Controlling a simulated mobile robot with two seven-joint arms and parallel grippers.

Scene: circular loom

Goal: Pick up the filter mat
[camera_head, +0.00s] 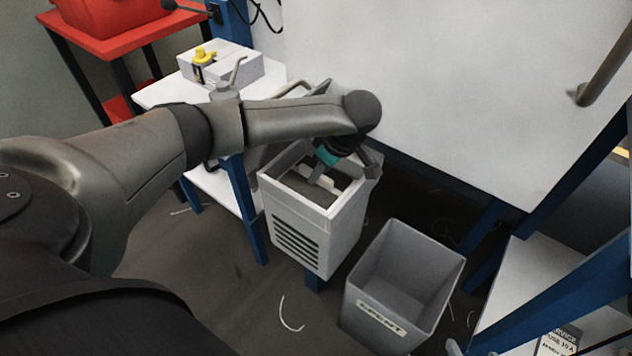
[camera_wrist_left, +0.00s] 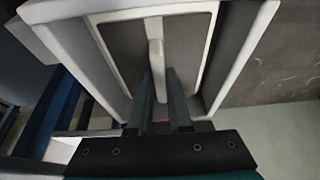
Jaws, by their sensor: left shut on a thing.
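The filter mat (camera_head: 306,186) is a dark grey panel inside an open-topped white box with side slots (camera_head: 300,236). In the left wrist view the mat (camera_wrist_left: 187,48) has a pale rim and a white upright grip bar (camera_wrist_left: 155,50) along its middle. My left gripper (camera_head: 318,177) reaches down into the box from above. In the left wrist view its two fingers (camera_wrist_left: 160,88) are close together at the near end of the bar, shut on the mat's grip. The fingers partly hide the contact. My right gripper is in neither view.
A grey open bin with a label (camera_head: 403,280) stands right of the box. A large white panel (camera_head: 450,90) rises behind the box. Loose threads lie on the floor.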

